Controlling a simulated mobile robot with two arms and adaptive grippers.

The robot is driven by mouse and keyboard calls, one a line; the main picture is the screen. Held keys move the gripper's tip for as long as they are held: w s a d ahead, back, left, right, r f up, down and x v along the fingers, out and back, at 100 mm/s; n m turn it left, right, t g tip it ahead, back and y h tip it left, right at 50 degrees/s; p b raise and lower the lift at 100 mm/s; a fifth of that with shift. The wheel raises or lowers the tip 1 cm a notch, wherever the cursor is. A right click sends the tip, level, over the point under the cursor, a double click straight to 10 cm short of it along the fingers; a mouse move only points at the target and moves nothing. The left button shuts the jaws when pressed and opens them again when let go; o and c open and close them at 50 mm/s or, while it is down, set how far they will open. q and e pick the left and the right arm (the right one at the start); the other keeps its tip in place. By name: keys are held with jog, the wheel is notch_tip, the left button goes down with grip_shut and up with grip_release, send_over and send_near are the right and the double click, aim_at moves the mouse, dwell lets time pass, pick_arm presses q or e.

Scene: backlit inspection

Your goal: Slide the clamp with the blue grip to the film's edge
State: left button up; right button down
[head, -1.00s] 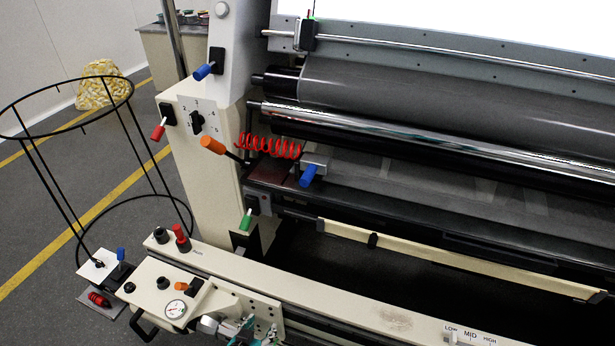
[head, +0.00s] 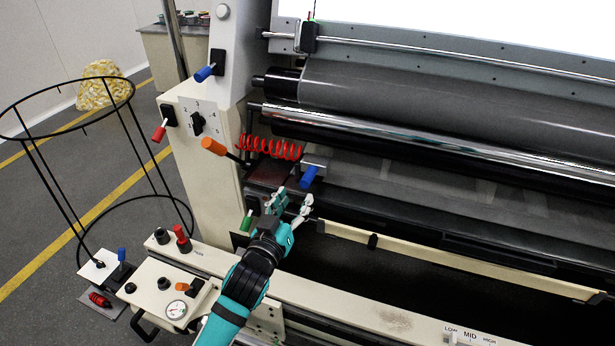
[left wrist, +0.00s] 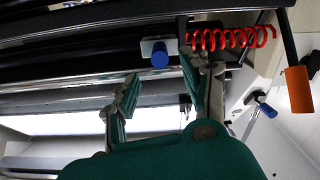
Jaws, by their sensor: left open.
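The clamp's blue grip (head: 309,177) hangs from a grey clamp block (head: 316,161) on the rail, just right of the red coil. In the left wrist view the blue grip (left wrist: 159,54) shows beyond my fingers, above the gap between them. The film (head: 420,190) is a grey translucent sheet running to the right of the clamp. My left gripper (head: 290,203) is open and empty, just below and left of the blue grip, apart from it. Its two fingers (left wrist: 160,95) are spread in the left wrist view. My right gripper is not in view.
A red coil (head: 270,147) and an orange-handled lever (head: 213,146) are left of the clamp. A green-handled lever (head: 247,220) is close to my left gripper. Another blue handle (head: 205,72) is on the upper frame. A cream bar (head: 450,255) runs below.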

aim_at(304, 184)
pick_arm(q)
jog(key=x, duration=0.8)
jog(key=shift+w+d, duration=0.15)
jog(key=shift+w, duration=0.2)
grip_shut()
